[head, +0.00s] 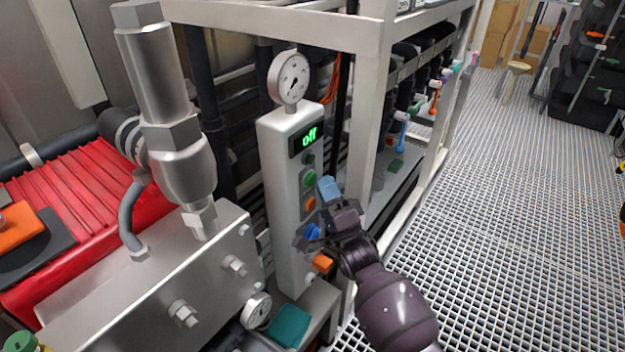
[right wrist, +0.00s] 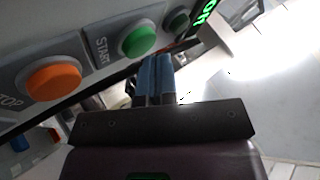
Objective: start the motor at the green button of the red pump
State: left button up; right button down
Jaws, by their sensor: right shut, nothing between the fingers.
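The red pump's ribbed red motor housing (head: 90,195) fills the left of the head view beside a steel block. In the right wrist view, the green button (right wrist: 137,39) is beside a START label and the orange button (right wrist: 52,81) beside STOP. My right gripper (head: 328,187) is shut and empty, its blue fingertips (right wrist: 156,75) close to the green button; contact cannot be told. My left gripper is out of view.
A dark green round part (right wrist: 177,20) lies between the green button and the display. A pressure gauge (head: 289,77) tops the box. A white frame post (head: 368,130) stands close behind my right gripper. Open grating floor (head: 500,200) lies to the right.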

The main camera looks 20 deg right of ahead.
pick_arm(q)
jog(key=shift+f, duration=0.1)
pick_arm(e)
jog(key=shift+w+a, duration=0.3)
jog(key=shift+w, duration=0.05)
dwell(0.8)
jog(key=shift+s+d, duration=0.1)
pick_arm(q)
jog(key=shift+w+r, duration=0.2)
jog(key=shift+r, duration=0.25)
pick_arm(e)
jog(key=shift+s+d, duration=0.4)
jog(key=shift+s, duration=0.15)
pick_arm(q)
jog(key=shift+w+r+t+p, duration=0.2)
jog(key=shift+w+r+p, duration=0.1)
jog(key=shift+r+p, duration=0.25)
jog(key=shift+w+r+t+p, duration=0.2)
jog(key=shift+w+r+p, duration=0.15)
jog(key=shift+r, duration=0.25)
pick_arm(e)
jog(key=s+d, duration=0.1)
jog(key=s, duration=0.1)
jog(key=s+d, duration=0.2)
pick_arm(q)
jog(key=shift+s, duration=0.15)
pick_arm(e)
jog(key=shift+s+d+f, duration=0.1)
